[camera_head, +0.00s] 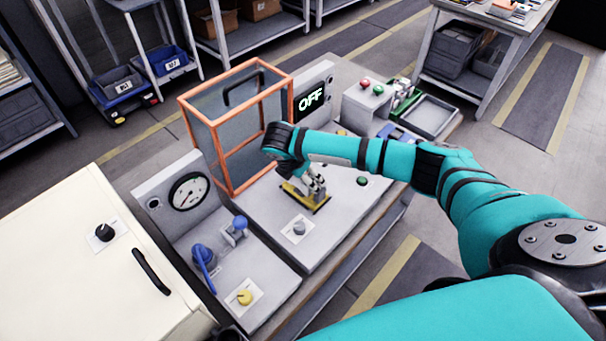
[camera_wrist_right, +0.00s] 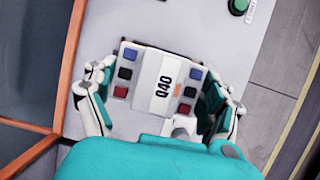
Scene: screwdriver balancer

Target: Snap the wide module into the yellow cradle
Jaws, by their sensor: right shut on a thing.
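The yellow cradle (camera_head: 297,198) lies on the grey panel in the middle of the workbench in the head view. My right gripper (camera_head: 314,188) is right above it, pointing down. In the right wrist view my right gripper (camera_wrist_right: 158,92) is shut on the wide module (camera_wrist_right: 146,88), a pale block marked "Q40" with blue, black and red squares along both ends. The fingers hold its two short ends. The module hides the cradle in the wrist view, and I cannot tell whether it is seated. My left gripper is not in view.
An orange-framed clear box (camera_head: 236,125) stands left of my right gripper. An "OFF" display (camera_head: 311,99) is behind. A grey knob (camera_head: 299,228) and a green button (camera_head: 362,181) sit near the cradle. A dial panel (camera_head: 188,192) with blue levers is at left.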

